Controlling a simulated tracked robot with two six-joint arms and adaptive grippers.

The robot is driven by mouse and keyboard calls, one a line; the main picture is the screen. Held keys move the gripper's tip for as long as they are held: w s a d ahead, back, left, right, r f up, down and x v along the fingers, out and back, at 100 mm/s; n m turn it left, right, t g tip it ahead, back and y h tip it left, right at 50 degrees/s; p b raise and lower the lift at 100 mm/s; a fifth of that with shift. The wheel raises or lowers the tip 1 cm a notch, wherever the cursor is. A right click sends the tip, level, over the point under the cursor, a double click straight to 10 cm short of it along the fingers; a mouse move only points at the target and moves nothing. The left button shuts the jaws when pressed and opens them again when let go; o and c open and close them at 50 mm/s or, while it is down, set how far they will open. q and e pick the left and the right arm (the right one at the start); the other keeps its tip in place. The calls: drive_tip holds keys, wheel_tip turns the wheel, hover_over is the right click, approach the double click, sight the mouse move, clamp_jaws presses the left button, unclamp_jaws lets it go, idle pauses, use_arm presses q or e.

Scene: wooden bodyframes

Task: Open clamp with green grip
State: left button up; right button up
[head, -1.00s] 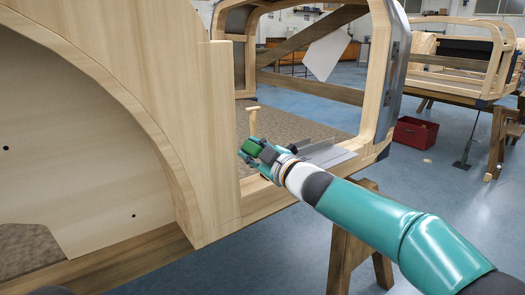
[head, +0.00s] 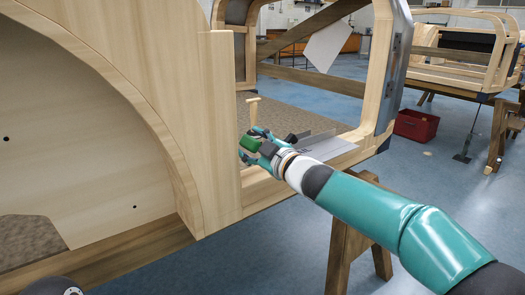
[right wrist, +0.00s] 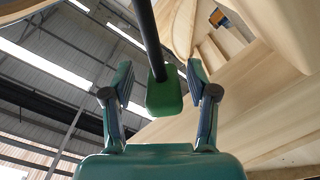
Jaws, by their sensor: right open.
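The clamp's green grip (right wrist: 164,95) shows in the right wrist view at the end of a dark bar (right wrist: 148,35). My right gripper (right wrist: 160,85) is open, one finger on each side of the grip, with gaps visible on both sides. In the head view the green grip (head: 250,143) shows at the tip of my right gripper (head: 255,146), beside the wooden post. The rest of the clamp is hidden or too small to make out. My left gripper is not in view.
The wooden bodyframe (head: 220,130) stands close by on the left of my right gripper. A T-shaped wooden tool (head: 253,108) and a flat grey metal piece (head: 330,149) are near the gripper. A red crate (head: 415,125) is on the blue floor, with free floor around it.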

drive_tip(key=v, duration=1.1)
drive_tip(key=shift+s+d, duration=0.2)
drive_tip(key=shift+s, duration=0.1)
drive_tip(key=shift+f, duration=0.1)
